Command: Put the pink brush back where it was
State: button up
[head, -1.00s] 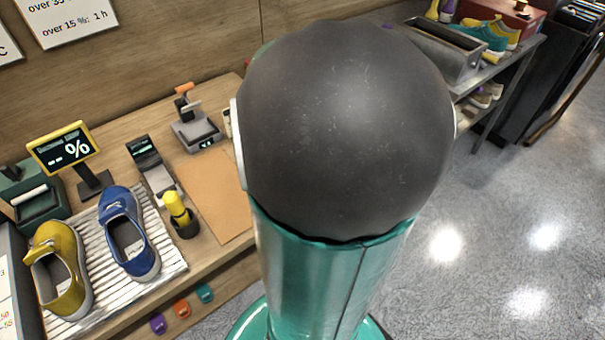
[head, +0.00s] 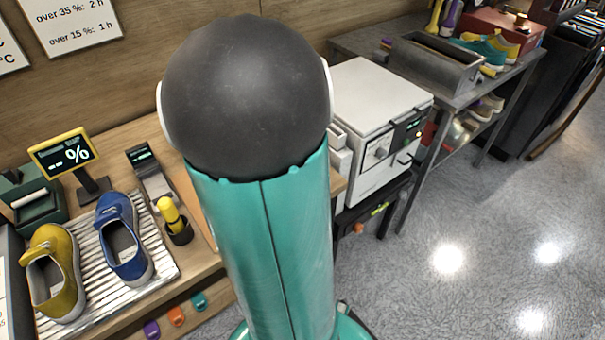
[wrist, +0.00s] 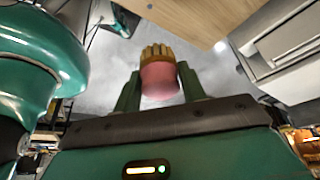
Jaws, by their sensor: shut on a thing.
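The pink brush (wrist: 159,80) shows in the wrist view, with a pink body and tan bristles pointing up in the picture. My gripper (wrist: 160,88) is shut on it, with one green finger on each side. The brush is held in the air over the grey floor, close to the edge of a wooden surface. In the head view my own arm fills the middle, and neither the gripper nor the pink brush can be seen there.
A ribbed tray (head: 168,272) holds a yellow shoe (head: 52,275) and a blue shoe (head: 124,240). A yellow-handled brush (head: 171,214) stands in a dark holder. A white oven-like box (head: 372,120) stands right of my arm. A metal trough (head: 437,65) sits on the right-hand bench.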

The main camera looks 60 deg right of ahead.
jog(key=d+f, duration=0.2)
jog(key=w+d+f, duration=0.1)
jog(key=d+f, duration=0.1)
jog(key=d, duration=0.1)
jog(key=w+d+f, duration=0.1)
jog(key=d+f, duration=0.1)
jog(key=f, duration=0.1)
jog(key=shift+w+d, duration=0.15)
jog(key=shift+d, duration=0.15)
jog(key=shift+w+d+f, duration=0.1)
jog(key=shift+d+f, duration=0.05)
jog(key=shift+f, duration=1.55)
jog(key=shift+f, duration=0.15)
jog(key=o, duration=0.9)
jog(key=v, duration=1.2)
